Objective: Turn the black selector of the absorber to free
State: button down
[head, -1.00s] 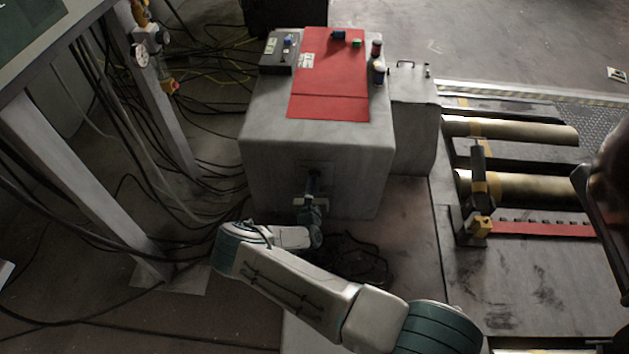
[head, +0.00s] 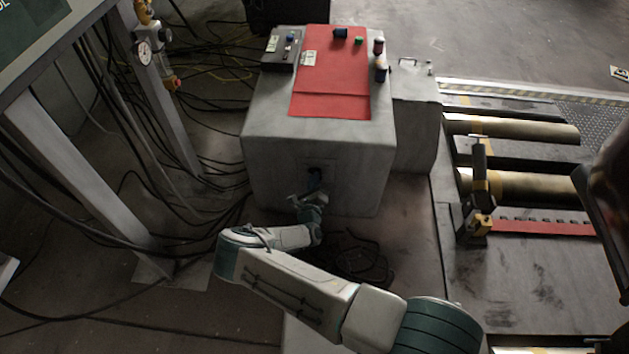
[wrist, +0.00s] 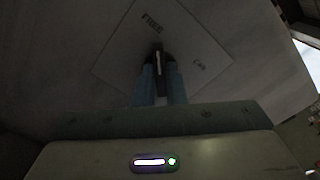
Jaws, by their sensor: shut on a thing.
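The absorber is the grey box (head: 285,165) with a red top panel, in front of my arm in the head view. Its black selector (wrist: 158,58) shows in the wrist view, with a pale line along it, on a square plate (wrist: 195,45). The plate reads FREE (wrist: 152,22) above the selector and slightly left; a second, blurred label (wrist: 199,64) is to the right. The pale line points up, close to the FREE label. My gripper (wrist: 159,70) is shut on the selector, one finger on each side. In the head view my wrist hides most of the selector.
A control box (head: 279,52) and several small knobs sit on the absorber's top. Black cables (head: 355,260) lie on the floor by its base. A metal post (head: 160,100) stands to the left, and brass rollers (head: 520,185) lie to the right.

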dwell(0.4)
jog(key=c, duration=1.5)
grip_release()
jog(key=s+p, duration=0.1)
jog(key=s, duration=0.6)
jog(key=s+p, duration=0.2)
jog(key=s, duration=0.4)
jog(key=shift+s+a, duration=0.2)
jog(key=shift+s, duration=0.2)
